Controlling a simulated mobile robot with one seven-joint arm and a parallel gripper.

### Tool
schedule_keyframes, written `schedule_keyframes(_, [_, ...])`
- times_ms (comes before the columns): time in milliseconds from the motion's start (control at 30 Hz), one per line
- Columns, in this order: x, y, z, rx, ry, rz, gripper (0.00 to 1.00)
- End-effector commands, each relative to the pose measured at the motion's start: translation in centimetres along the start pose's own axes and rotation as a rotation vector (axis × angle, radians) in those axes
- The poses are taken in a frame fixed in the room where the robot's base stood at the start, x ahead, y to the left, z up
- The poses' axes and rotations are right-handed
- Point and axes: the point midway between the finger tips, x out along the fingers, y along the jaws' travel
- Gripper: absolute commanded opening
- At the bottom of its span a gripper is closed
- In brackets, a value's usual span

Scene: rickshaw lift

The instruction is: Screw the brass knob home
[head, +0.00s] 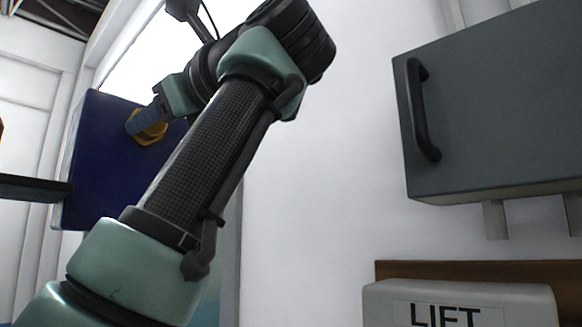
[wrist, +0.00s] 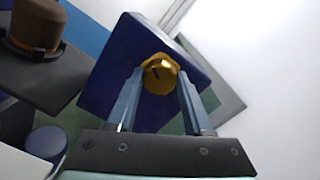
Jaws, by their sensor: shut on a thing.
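The brass knob (wrist: 159,74) is a faceted gold knob with a dark mark on its face. It sits at the face of a dark blue panel (wrist: 113,66) in the wrist view. In the head view the knob (head: 150,128) shows in front of the blue panel (head: 100,165), partly covered by a finger. My gripper (wrist: 160,86) is shut on the knob, with one blue-grey finger at each side. In the head view my gripper (head: 143,122) reaches the panel from the right. How deep the knob sits is hidden.
A grey box with a black handle (head: 490,110) hangs on the white wall at right. A box marked LIFT (head: 460,305) is below it. In the wrist view a brown hat (wrist: 36,28) rests on a dark shelf (wrist: 40,75), beside a round blue object (wrist: 47,142).

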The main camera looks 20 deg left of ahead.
Motion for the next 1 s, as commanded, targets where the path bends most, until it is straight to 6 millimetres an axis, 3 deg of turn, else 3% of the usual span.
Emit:
schedule_keyframes(33, [0.0, 0.1, -0.1, 0.003, 0.002, 0.003, 0.00])
schedule_keyframes(67, [0.0, 0.1, -0.1, 0.003, 0.002, 0.003, 0.56])
schedule_keyframes(200, [0.0, 0.0, -0.1, 0.002, 0.001, 0.002, 0.81])
schedule_keyframes(567, [-0.4, 0.0, -0.1, 0.000, 0.000, 0.000, 0.81])
schedule_keyframes(767, [-3.6, 0.1, -0.2, -0.001, -0.002, -0.004, 0.81])
schedule_keyframes(1000, [-9.0, 0.0, -0.2, -0.001, -0.001, -0.004, 0.81])
